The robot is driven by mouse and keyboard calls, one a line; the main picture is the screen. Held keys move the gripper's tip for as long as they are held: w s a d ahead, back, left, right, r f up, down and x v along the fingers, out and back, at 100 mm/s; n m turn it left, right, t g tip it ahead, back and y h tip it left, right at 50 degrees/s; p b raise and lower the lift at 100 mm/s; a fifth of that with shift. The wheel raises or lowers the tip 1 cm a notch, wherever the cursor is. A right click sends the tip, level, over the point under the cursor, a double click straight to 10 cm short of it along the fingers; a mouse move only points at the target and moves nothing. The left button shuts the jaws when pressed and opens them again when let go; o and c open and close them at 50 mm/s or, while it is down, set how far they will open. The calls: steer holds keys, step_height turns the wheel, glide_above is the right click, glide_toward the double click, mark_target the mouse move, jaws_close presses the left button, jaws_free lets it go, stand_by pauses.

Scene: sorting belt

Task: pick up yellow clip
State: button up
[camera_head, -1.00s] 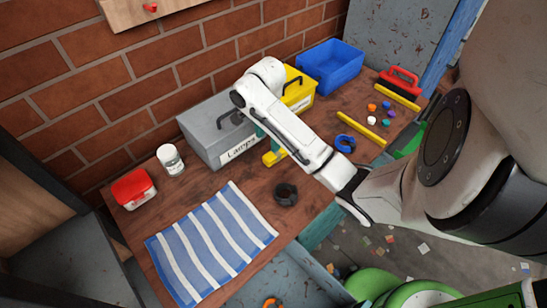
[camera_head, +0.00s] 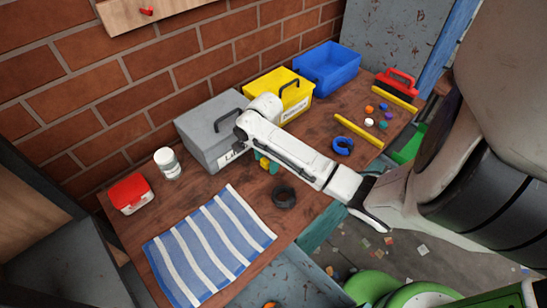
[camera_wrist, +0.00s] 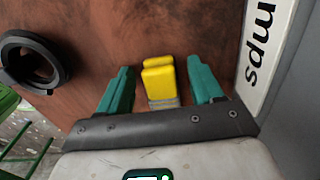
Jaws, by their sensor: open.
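The yellow clip (camera_wrist: 158,82) lies on the brown wooden bench in front of the grey box. In the wrist view it sits between the two teal fingers of my gripper (camera_wrist: 159,66), with a visible gap on each side. My gripper is open and not closed on it. In the head view the clip (camera_head: 264,163) is small and partly hidden by my arm and fingers.
The grey box (camera_head: 203,128) stands close beside my gripper. A black ring (camera_head: 284,197) and a blue ring (camera_head: 343,147) lie nearby. A yellow box (camera_head: 262,83) and a blue bin (camera_head: 327,68) stand behind. A striped cloth (camera_head: 205,245) lies at the front left.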

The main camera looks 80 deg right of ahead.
steer(key=shift+c, duration=0.2)
steer(key=c, duration=1)
steer(key=shift+r, duration=0.1)
